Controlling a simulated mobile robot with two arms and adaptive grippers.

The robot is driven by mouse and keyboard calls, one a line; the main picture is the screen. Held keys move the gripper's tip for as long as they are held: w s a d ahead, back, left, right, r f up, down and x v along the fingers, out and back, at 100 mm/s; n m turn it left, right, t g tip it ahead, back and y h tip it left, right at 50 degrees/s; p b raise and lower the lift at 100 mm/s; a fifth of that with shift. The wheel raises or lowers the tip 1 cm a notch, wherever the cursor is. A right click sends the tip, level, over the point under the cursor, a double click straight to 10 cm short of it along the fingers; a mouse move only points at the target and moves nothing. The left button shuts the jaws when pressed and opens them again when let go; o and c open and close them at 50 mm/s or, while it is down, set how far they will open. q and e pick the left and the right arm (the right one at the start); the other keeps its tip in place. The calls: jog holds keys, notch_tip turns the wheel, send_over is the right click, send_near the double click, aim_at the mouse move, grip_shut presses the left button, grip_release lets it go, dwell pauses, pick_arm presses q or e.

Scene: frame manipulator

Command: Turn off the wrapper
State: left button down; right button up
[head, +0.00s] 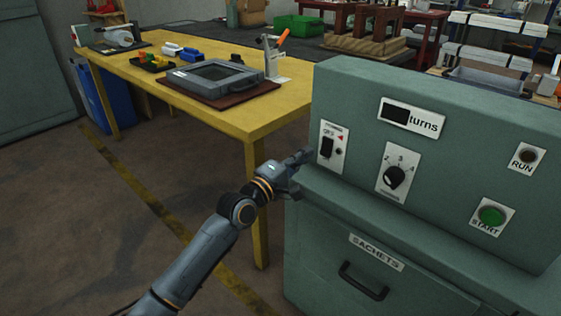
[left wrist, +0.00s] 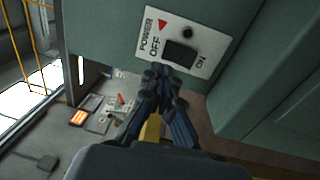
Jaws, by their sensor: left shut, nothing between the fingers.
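The wrapper (head: 430,160) is a green-grey machine at the right in the head view. Its power switch (head: 326,148) is a black rocker on a white plate at the left end of the panel. In the left wrist view the rocker (left wrist: 180,53) sits between the OFF and ON labels, with a small dark round indicator above it. My left gripper (head: 304,157) is shut and empty, its fingertips just beside the plate's lower left edge. In the left wrist view the fingertips (left wrist: 164,72) are just below the rocker; I cannot tell whether they touch. My right gripper is not in view.
The panel also has a turns display (head: 411,118), a dial (head: 395,178), a RUN lamp (head: 527,157) and a green START button (head: 491,215). A SACHETS drawer (head: 375,270) is below. A yellow table (head: 255,122) stands behind my left arm. The floor at left is clear.

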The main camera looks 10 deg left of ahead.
pick_arm(q)
jog(key=p+v, duration=0.1)
jog(key=v, duration=0.6)
jog(key=shift+r, duration=0.8)
